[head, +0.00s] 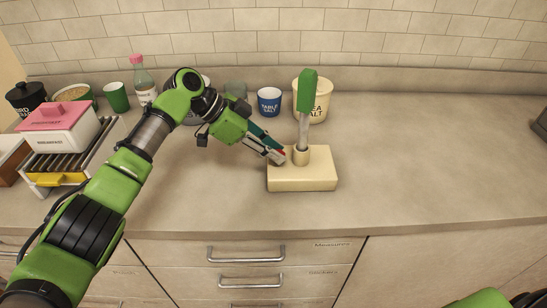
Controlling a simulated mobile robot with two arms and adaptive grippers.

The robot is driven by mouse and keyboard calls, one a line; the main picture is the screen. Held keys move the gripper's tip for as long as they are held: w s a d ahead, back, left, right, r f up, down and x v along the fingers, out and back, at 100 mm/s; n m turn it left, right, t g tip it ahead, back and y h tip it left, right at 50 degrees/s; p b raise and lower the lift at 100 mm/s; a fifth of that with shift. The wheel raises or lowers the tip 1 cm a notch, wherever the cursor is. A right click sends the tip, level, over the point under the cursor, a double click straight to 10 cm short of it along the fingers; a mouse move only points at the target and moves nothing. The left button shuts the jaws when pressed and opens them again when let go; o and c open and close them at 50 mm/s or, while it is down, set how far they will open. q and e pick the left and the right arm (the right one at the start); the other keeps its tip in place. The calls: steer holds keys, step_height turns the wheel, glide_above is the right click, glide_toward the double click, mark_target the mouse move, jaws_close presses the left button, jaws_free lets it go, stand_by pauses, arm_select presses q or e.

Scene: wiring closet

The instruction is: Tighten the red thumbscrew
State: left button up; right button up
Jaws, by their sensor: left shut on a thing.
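A cream block (302,180) lies on the counter with a short round collar (301,155) rising from its top. A tool with a green upper part (308,92) and a grey shaft (304,132) stands nearly upright in the collar. My left gripper (278,156) reaches in from the left, its fingertips against the collar's left side. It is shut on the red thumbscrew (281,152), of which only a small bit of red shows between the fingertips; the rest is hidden. My right gripper is out of view.
A cream salt canister (318,112) and a blue salt cup (269,101) stand behind the block. A pink-lidded box (60,130) on a rack, a bottle (143,82) and a green cup (116,97) stand at left. The counter right of the block is clear.

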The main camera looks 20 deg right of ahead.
arm_select(q)
steer(key=shift+m+g+b, duration=0.3)
stand_by(0.4)
steer(key=o, duration=0.8)
steer(key=v, duration=1.2)
